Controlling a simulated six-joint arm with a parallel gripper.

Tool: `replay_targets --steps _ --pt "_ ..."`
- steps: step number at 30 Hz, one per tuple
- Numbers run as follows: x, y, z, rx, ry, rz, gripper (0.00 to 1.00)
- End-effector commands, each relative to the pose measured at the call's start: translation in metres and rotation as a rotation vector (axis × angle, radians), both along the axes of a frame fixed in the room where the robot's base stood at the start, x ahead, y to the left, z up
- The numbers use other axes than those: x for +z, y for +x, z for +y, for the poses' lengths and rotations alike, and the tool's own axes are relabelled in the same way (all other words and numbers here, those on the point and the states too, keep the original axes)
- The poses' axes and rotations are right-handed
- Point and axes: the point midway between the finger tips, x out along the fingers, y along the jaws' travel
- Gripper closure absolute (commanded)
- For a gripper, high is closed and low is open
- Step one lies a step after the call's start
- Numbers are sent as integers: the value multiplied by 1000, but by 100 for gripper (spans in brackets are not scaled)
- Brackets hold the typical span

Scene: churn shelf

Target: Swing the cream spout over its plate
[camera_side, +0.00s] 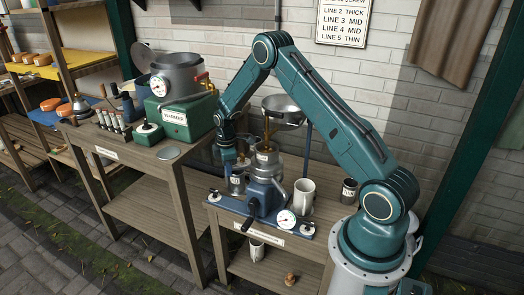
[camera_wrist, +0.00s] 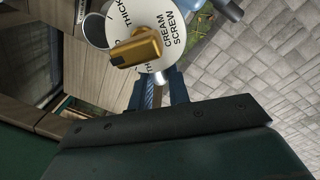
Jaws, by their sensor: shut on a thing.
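The cream separator (camera_side: 262,190) stands on the right bench, with a blue base, a metal body and a wide silver bowl (camera_side: 284,106) above. My gripper (camera_side: 229,160) is low at its left side, fingers pointing down. In the wrist view my gripper (camera_wrist: 161,88) is shut on a small silver piece (camera_wrist: 162,77) beside the white "CREAM SCREW" dial (camera_wrist: 155,25) and its brass knob (camera_wrist: 137,48). This silver piece looks like the end of the cream spout, but most of it is hidden.
A metal can (camera_side: 237,183) stands below my gripper. A white mug (camera_side: 303,191) and a dark jar (camera_side: 349,190) stand right of the separator.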

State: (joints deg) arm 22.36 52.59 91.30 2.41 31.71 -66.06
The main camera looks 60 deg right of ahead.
Motion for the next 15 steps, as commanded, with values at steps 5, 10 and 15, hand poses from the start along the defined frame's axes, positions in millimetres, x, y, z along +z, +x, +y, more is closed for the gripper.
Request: replay_targets --steps 5,10,15 --pt "0 6 -9 -68 -1 0 100" --pt "0 14 -22 -176 -1 -2 100" --pt "0 23 -40 -316 -2 -2 100"
